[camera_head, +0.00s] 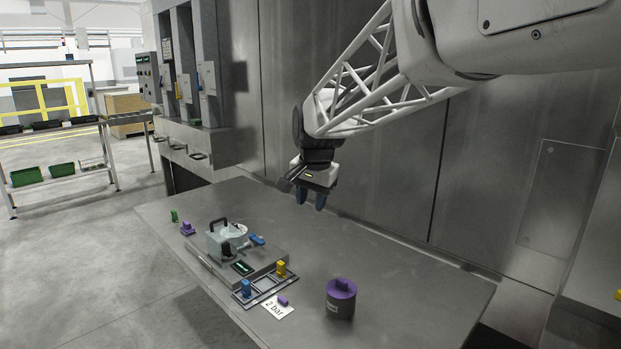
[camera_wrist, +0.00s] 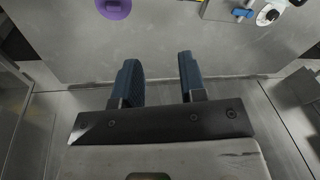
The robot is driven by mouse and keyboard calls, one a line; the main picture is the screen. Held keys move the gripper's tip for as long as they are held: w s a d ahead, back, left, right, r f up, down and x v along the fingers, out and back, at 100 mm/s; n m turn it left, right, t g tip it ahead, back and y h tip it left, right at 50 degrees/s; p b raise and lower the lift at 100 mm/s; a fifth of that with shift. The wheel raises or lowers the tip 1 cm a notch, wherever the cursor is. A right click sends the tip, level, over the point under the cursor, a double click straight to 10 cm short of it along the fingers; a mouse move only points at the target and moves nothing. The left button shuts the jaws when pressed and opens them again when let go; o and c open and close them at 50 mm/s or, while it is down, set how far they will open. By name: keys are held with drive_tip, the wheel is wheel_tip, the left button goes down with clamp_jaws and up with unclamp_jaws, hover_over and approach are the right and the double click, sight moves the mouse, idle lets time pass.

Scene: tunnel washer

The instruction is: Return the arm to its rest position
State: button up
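My gripper (camera_head: 311,199) hangs above the back part of the grey table (camera_head: 420,290), fingers pointing down, touching nothing on it. In the wrist view its two dark blue fingers (camera_wrist: 160,85) stand apart with nothing between them. The gripper is open and empty. My arm reaches in from the upper right, in front of a grey metal wall.
On the table stand a grey device (camera_head: 222,240) on a base plate, a tray (camera_head: 265,287) with blue and yellow pieces, a "2 bar" card (camera_head: 277,306), a dark purple-lidded canister (camera_head: 340,298), a purple piece (camera_head: 187,228) and a green piece (camera_head: 174,215). The table's right side is clear.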

drive_tip(key=s+d+f+n, duration=0.1)
drive_tip(key=s+d+f, duration=0.2)
drive_tip(key=s, duration=0.9)
drive_tip(key=s+d+f+n, duration=0.2)
drive_tip(key=s+d+f, duration=0.1)
drive_tip(key=s+d, duration=0.6)
drive_tip(key=s+d+f+n+h, duration=0.1)
drive_tip(key=s+d+f, duration=0.3)
drive_tip(key=s, duration=1)
drive_tip(key=shift+s+d+n, duration=0.35)
drive_tip(key=shift+d+n, duration=0.05)
drive_tip(key=shift+d, duration=0.75)
